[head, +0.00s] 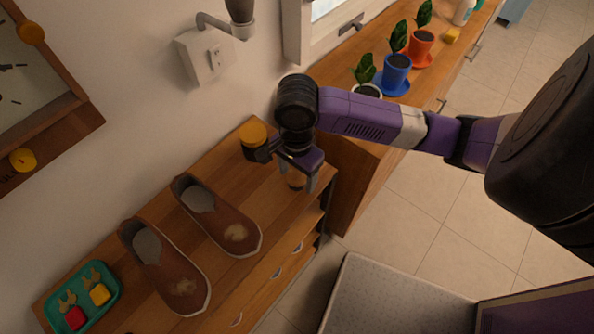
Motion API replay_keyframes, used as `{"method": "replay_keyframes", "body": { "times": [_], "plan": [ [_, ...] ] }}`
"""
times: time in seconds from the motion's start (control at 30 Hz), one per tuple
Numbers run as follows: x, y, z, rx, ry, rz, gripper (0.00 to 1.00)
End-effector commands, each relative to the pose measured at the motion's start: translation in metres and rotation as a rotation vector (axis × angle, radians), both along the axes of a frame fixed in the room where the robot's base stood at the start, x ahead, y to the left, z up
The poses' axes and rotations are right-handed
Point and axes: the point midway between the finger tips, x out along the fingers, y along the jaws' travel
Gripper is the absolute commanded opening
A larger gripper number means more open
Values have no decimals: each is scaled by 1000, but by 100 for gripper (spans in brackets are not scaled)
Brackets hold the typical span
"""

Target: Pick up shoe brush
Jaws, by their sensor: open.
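My gripper (299,178) points down over the right end of a wooden cabinet top. Its fingers are apart. A small tan and dark thing (296,183) shows between the fingers and may be the shoe brush. The gripper hides much of it, so I cannot tell its shape or whether a finger touches it. Two brown shoes, one nearer the gripper (219,215) and one farther left (165,268), stand on the same top, each with a pale scuffed patch on its toe.
A teal tray (50,310) with red and yellow pieces lies at the lower left. A yellow round-topped thing (253,133) is close beside my gripper. A wooden counter (345,150) stands right behind, with potted plants, one in a blue pot (396,76). Tiled floor lies right.

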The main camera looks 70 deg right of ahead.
Motion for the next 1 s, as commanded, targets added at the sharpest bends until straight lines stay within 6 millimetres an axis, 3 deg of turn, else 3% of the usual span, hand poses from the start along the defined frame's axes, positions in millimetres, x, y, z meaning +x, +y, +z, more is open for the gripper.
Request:
{"method": "replay_keyframes", "body": {
  "times": [0.07,0.4,0.77,1.0],
  "plan": [
    [0,0,0,0,0,0,67],
    [0,0,1,0,0,1,2],
    [0,0,5,0,0,1,0],
    [1,1,35,0,-3,3,0]
  ]
}}
